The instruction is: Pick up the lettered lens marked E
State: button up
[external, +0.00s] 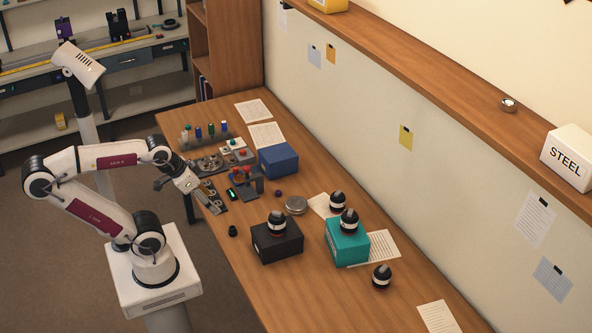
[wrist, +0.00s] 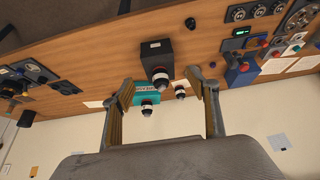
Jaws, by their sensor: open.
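Several black lenses with pale bands are in view; I cannot read any letter, so I cannot tell which is E. One lens (external: 277,222) stands on a black box (external: 277,243), another (external: 348,220) on a teal box (external: 346,243). A third (external: 337,202) is just behind the teal box, and another lens (external: 381,277) stands on the table at the near right. My gripper (external: 208,203) is open and empty, left of the black box. In the wrist view, the black-box lens (wrist: 161,77) appears between the open fingers of my gripper (wrist: 163,80), at a distance.
The wooden table (external: 310,285) has bare room in front of the boxes. Papers (external: 382,247) lie by the teal box. A partition wall runs along the back.

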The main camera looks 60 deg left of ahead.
jog(key=shift+o, duration=0.6)
jog(key=shift+w, duration=0.1)
jog(key=t, duration=0.7)
send_over(375, 279)
jog(key=s, duration=0.3)
notch_tip(375, 279, down, 17)
jog(key=shift+n+t+y, duration=0.4)
jog(key=shift+n, duration=0.1)
jog(key=f, duration=0.4)
jog(key=s+f, duration=0.1)
jog(key=f, duration=0.1)
jog(key=shift+d, duration=0.15)
jog(key=shift+s+f, duration=0.1)
jog(key=shift+f, duration=0.45)
